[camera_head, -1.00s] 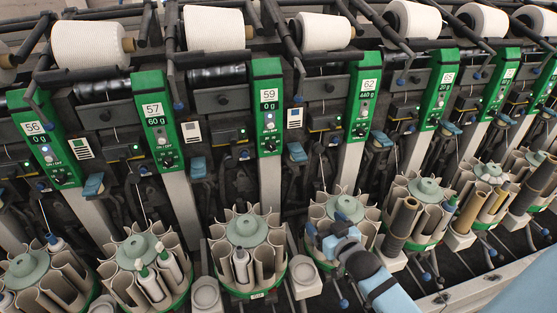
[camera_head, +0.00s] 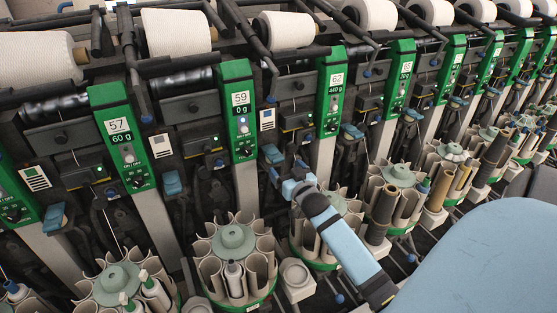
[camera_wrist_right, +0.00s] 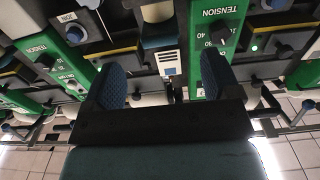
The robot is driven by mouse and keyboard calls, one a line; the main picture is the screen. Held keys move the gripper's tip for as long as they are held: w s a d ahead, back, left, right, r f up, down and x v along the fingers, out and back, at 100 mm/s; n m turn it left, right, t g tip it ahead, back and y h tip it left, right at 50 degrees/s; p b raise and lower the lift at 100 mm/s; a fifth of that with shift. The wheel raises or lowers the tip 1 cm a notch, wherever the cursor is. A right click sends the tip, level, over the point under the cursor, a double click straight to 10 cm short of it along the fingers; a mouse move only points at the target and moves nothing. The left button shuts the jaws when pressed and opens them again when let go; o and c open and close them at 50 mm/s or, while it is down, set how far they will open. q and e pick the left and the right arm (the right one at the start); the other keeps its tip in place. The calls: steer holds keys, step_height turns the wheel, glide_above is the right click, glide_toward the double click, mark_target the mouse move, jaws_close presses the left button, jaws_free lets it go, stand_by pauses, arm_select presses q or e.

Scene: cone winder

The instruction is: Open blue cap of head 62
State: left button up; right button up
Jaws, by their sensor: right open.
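Head 62 has a green panel (camera_head: 336,90) marked 62 and 440 g, right of the middle in the head view. One blue cap (camera_head: 272,153) sits low to the left of this panel, and another blue cap (camera_head: 352,131) sits to its right. I cannot tell from the lettering which belongs to head 62. My right gripper (camera_head: 285,172) is just below the left one of these caps. In the right wrist view its two dark blue fingers (camera_wrist_right: 160,82) stand apart with nothing gripped. A green panel lettered TENSION (camera_wrist_right: 215,30) shows beyond the right finger. My left gripper is not in view.
Panels of head 59 (camera_head: 239,105) and head 57 (camera_head: 122,135) stand to the left. Round bobbin magazines (camera_head: 235,260) line the front below. A grey post (camera_head: 325,160) drops below panel 62, close beside my right gripper. White yarn cones (camera_head: 285,29) sit above.

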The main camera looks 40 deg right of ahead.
mark_target(279, 161)
steer(key=x, duration=0.5)
steer(key=shift+w, duration=0.2)
